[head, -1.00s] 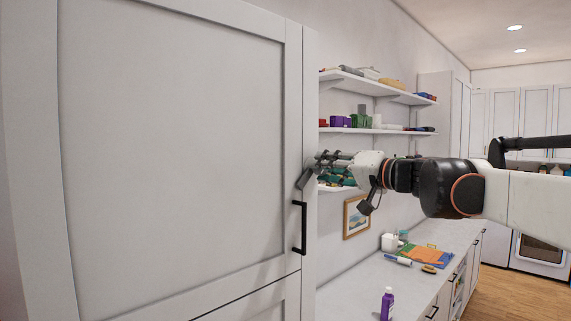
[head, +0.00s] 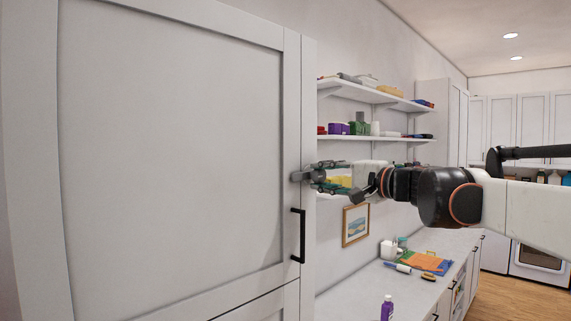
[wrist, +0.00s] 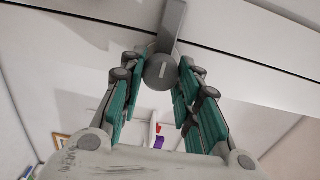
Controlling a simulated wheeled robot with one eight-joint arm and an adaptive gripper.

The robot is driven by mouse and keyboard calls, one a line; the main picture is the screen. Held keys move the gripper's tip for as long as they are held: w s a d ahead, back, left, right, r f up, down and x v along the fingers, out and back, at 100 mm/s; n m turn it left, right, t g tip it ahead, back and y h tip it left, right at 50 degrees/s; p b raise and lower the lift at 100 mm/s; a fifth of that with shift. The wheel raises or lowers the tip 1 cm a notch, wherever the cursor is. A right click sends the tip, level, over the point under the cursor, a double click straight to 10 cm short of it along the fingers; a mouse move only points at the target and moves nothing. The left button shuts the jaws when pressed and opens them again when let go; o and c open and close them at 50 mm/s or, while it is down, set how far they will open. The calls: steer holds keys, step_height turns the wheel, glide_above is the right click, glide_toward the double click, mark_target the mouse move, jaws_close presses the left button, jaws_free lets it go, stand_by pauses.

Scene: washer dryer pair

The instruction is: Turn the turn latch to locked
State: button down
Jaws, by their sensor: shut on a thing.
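The turn latch (head: 299,176) is a grey piece on the right edge of the tall white door, above the black handle. In the wrist view the latch (wrist: 161,71) shows a round hub with a white mark and a flat lever running up from it. In the head view the lever looks about level. My gripper (head: 316,178) reaches in from the right and is shut on the latch. In the wrist view the green-padded fingers of my gripper (wrist: 158,76) lie on both sides of the hub. Exact finger contact is hard to see.
The white door (head: 170,150) fills the left, with a black bar handle (head: 298,236) just below the latch. Shelves (head: 365,138) with small items hang behind my gripper. A counter (head: 350,290) below holds a purple bottle (head: 387,308) and craft items.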

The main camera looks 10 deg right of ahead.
stand_by(0.3)
steer(key=c, duration=1.2)
jaws_free()
steer(key=shift+d, duration=0.1)
